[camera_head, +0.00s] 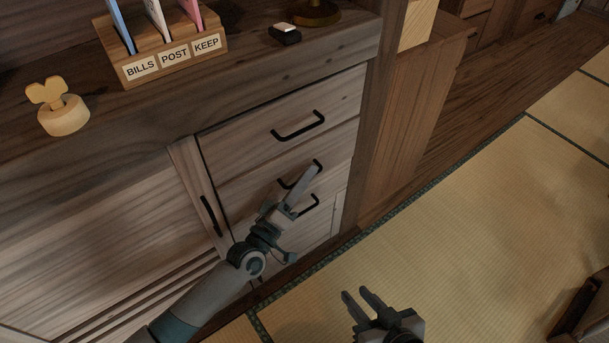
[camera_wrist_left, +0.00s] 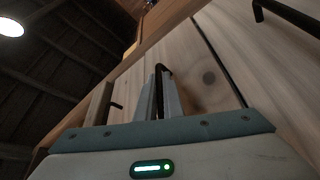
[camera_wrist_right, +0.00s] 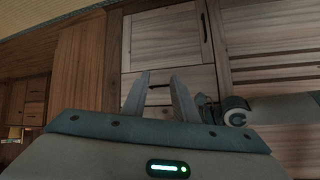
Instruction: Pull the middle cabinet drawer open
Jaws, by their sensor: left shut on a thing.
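The cabinet has a stack of light wood drawers with black bar handles. The middle drawer (camera_head: 240,193) lies between the top drawer (camera_head: 255,125) and the bottom drawer (camera_head: 320,225). My left gripper (camera_head: 304,180) is at the middle drawer's black handle (camera_head: 318,164) and partly hides it. In the left wrist view, my left gripper (camera_wrist_left: 158,78) is shut on the handle (camera_wrist_left: 164,70). I cannot tell whether the drawer stands slightly out. My right gripper (camera_head: 358,294) is open and empty over the tatami; its spread fingers also show in the right wrist view (camera_wrist_right: 160,80).
On the cabinet top are a letter rack (camera_head: 165,60) marked BILLS, POST and KEEP, a wooden knobbed piece (camera_head: 62,108) and a small dark box (camera_head: 285,34). A cabinet door handle (camera_head: 211,215) is left of the drawers.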

